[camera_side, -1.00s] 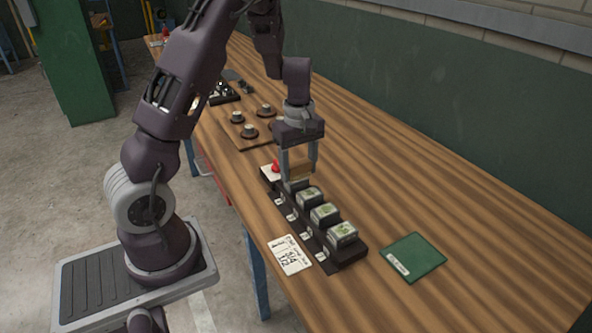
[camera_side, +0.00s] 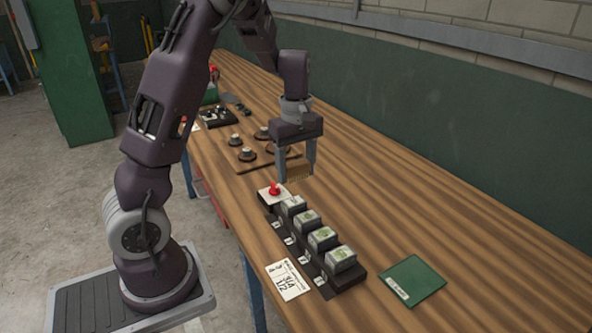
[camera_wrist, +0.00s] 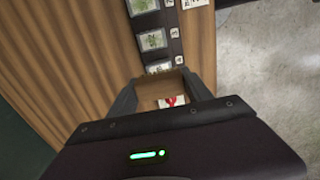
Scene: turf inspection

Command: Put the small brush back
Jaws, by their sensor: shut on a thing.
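My gripper (camera_side: 295,170) points down above the table and is shut on a small light-brown wooden block-like piece (camera_side: 298,172), which looks like the small brush. Its bristles cannot be made out. It is held clear of the table, beyond the far end of a dark rack (camera_side: 333,282). In the wrist view the brown piece (camera_wrist: 158,88) shows between the two fingers, with the red knob behind it.
The rack holds several turf blocks (camera_side: 323,237). A red knob on a white plate (camera_side: 274,190) stands at its far end. A written card (camera_side: 288,280) and green folder (camera_side: 413,280) lie nearby.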

